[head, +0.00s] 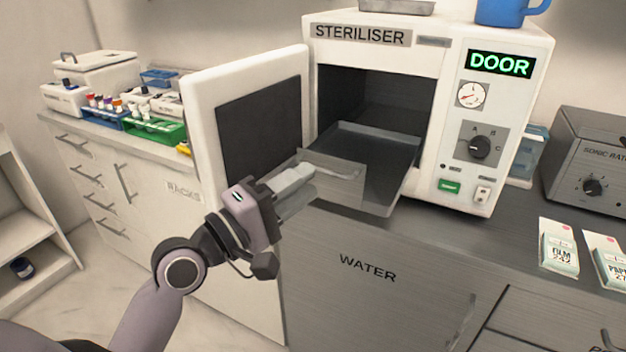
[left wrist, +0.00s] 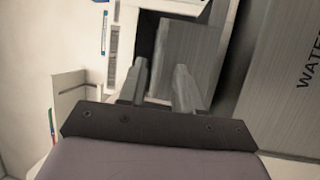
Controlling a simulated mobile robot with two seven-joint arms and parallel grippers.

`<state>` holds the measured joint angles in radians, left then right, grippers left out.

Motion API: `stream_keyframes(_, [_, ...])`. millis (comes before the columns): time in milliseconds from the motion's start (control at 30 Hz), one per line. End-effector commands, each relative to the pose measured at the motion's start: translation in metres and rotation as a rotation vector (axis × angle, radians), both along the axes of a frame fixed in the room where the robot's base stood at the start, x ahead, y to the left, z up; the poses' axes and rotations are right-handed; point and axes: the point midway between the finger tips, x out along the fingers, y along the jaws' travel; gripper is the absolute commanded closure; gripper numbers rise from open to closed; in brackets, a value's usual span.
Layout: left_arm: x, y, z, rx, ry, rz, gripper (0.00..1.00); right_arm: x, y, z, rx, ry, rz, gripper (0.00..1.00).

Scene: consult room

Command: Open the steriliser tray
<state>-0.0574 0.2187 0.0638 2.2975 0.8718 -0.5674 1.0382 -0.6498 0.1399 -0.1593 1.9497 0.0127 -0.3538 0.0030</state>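The steriliser (head: 500,130) is a white box on the counter with its door (head: 300,75) swung wide open to the left. Its grey metal tray (head: 370,145) sticks partly out of the dark chamber, over the counter edge. A pale handle (head: 345,170) shows at the tray's front left. My left gripper (head: 306,178) is at this front end, fingers pointing towards the tray. In the left wrist view the fingers (left wrist: 160,72) are apart, with the tray (left wrist: 190,55) beyond them. I cannot tell whether they touch the handle. My right gripper is not in view.
The open door stands close behind my left gripper. A grey device (head: 590,160) and cartons (head: 558,248) are on the counter to the right. Tube racks (head: 150,130) stand on the left counter. A blue mug (head: 505,10) sits on the steriliser.

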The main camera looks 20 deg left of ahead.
Motion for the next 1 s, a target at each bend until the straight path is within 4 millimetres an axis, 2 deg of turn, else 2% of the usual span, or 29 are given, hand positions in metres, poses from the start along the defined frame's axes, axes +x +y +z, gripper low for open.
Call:
stream_keyframes(100, [-0.015, 0.007, -0.005, 0.002, 0.002, -0.001, 0.66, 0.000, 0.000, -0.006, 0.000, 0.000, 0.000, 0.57])
stream_keyframes(333, [-0.031, 0.014, -0.007, 0.000, 0.000, 0.000, 0.66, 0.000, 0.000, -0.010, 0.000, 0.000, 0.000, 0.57])
stream_keyframes(900, [-0.033, 0.015, -0.006, 0.002, -0.001, 0.000, 0.66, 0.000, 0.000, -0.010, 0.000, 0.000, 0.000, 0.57])
stream_keyframes(1000, [-0.031, 0.016, -0.018, 0.039, 0.013, 0.018, 0.66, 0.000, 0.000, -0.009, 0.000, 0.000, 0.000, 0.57])
